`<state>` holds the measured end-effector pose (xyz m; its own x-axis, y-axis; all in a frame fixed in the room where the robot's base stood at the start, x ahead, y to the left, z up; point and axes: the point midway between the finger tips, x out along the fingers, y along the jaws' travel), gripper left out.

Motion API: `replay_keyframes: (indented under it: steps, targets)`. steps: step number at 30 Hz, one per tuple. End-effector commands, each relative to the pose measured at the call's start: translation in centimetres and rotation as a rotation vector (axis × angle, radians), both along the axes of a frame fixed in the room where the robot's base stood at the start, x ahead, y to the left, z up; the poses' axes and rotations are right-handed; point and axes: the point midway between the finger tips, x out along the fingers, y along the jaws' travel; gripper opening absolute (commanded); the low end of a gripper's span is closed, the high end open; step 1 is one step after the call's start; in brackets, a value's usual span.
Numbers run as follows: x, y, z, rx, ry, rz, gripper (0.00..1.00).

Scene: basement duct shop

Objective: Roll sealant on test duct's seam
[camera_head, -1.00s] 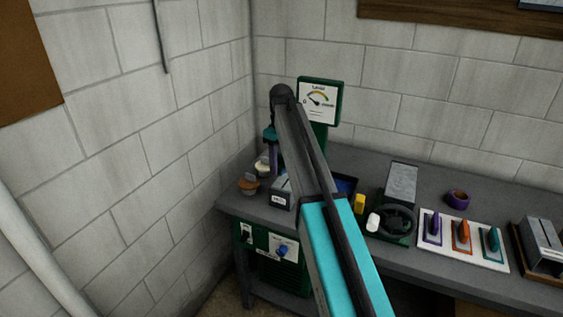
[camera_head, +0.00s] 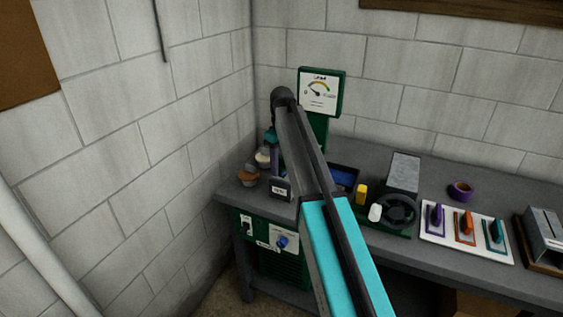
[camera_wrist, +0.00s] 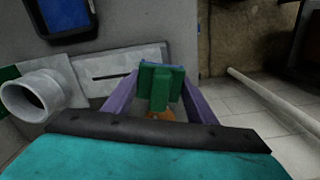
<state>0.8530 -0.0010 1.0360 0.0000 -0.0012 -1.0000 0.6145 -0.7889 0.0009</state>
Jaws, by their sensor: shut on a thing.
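My gripper (camera_wrist: 157,98) has purple fingers, shut on a green block-shaped tool (camera_wrist: 161,75) in the wrist view. An orange-brown thing (camera_wrist: 160,115), likely the small copper-coloured bowl (camera_head: 248,178) at the bench's left end, shows partly below the tool. Contact between them cannot be told. A grey box with a label (camera_head: 281,188), likely the test duct, stands right of the bowl. In the wrist view a pale surface with a dark slit (camera_wrist: 118,76) and an open round pipe end (camera_wrist: 25,97) lie left of my gripper. In the head view my arm hides most of the gripper.
A white-topped jar (camera_head: 263,157) stands behind the bowl. A green gauge stand (camera_head: 321,90) rises behind my arm. A blue tray (camera_head: 343,176), a wheel device (camera_head: 397,211) and a white board (camera_head: 467,254) with coloured tools lie rightward. The block wall (camera_head: 150,130) is close left.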

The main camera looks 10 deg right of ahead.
Motion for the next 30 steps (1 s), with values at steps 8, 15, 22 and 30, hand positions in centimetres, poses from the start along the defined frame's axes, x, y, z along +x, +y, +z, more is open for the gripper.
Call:
replay_keyframes:
  steps: [8, 15, 22, 30]
  targets:
    - [0.00, -0.05, -1.17, 0.000, -0.001, -0.001, 0.33]
    - [0.02, -0.09, -1.20, 0.000, -0.001, -0.001, 0.33]
    - [0.01, -0.12, -1.20, 0.001, -0.001, -0.001, 0.33]
    - [0.00, -0.15, -1.29, 0.000, 0.000, -0.002, 0.33]
